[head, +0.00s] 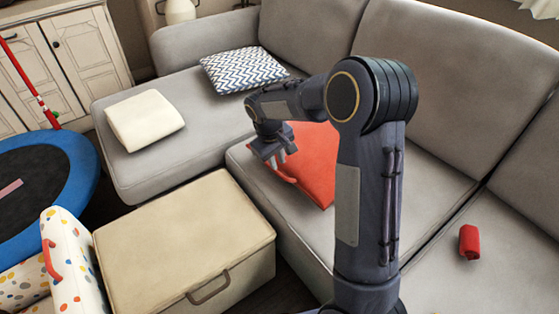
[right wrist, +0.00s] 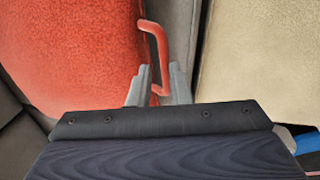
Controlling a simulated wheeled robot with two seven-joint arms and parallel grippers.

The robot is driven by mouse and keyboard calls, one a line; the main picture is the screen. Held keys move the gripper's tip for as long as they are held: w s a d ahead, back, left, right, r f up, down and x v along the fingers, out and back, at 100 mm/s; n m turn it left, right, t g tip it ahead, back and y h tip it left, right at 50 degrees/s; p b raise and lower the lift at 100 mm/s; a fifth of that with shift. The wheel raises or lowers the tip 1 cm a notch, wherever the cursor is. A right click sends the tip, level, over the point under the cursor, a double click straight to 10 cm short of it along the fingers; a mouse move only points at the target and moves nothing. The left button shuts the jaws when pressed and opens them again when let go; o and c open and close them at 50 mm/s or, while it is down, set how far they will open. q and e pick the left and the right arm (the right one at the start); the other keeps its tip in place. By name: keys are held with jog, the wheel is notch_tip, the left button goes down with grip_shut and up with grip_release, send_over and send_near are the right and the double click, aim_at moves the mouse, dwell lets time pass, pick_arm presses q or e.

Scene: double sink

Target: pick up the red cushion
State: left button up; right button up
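The red cushion (head: 312,165) lies on the grey sofa seat, partly hidden behind my right arm. In the right wrist view the cushion (right wrist: 75,55) fills the left side, and a red loop (right wrist: 165,40) stands out at its edge. My right gripper (head: 276,162) is at the cushion's left edge. In the wrist view its fingertips (right wrist: 159,78) lie on either side of the loop's lower end, a small gap apart. I cannot tell whether they grip it. My left gripper is not in view.
A white cushion (head: 145,120) and a zigzag-patterned cushion (head: 240,70) lie on the sofa. A beige ottoman (head: 180,235) stands in front. A small red item (head: 469,241) lies on the right seat. A blue-rimmed trampoline (head: 85,180) is at the left.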

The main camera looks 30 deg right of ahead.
jog(key=f+b, duration=0.1)
jog(key=f, duration=0.2)
jog(key=w+f+b, duration=0.1)
jog(key=f, duration=0.1)
jog(key=f+b, duration=0.1)
jog(key=f, duration=0.2)
jog(key=shift+w+d+f+b, duration=0.25)
jog(key=shift+d+f+b, duration=0.1)
grip_shut()
jog(key=shift+r, duration=0.1)
